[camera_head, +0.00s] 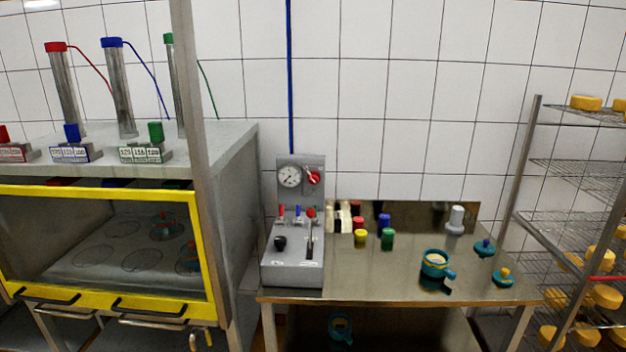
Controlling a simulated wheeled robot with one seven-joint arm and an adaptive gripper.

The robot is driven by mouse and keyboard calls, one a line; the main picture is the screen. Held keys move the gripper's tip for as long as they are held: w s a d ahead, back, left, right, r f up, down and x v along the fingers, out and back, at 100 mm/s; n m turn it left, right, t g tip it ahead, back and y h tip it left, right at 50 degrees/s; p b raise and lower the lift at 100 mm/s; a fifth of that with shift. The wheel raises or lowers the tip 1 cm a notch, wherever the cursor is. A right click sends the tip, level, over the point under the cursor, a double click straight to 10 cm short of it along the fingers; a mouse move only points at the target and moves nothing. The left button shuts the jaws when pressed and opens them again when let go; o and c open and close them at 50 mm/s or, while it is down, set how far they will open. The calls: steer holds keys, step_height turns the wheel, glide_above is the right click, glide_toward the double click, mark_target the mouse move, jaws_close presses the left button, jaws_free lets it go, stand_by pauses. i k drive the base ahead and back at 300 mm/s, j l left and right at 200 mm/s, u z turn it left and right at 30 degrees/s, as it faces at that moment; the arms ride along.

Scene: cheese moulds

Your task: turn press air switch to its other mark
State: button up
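A grey control panel (293,235) stands at the left end of the metal table, with a blue pipe (290,75) running down to it. On its upright part is a round gauge (289,176). To the right of the gauge is a red rotary switch (315,178) with a pale pointer; it looks like the press air switch. The pointer looks slanted, but its marks are too small to read. Below sit small red and blue knobs, a black knob (280,243) and an upright lever (310,238). My gripper is not in view.
A yellow-framed press cabinet (110,310) stands at left, behind a grey post (200,150). The table (400,285) holds several coloured caps, a teal cup (436,264) and teal lids. A wire rack (570,225) with cheeses stands at right. The space before the panel looks clear.

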mark_target(314, 177)
steer(key=i+j+u, duration=0.3)
steer(key=i, duration=0.45)
steer(key=i+j+u, duration=0.15)
steer(key=i+u, duration=0.15)
steer(key=i, duration=0.5)
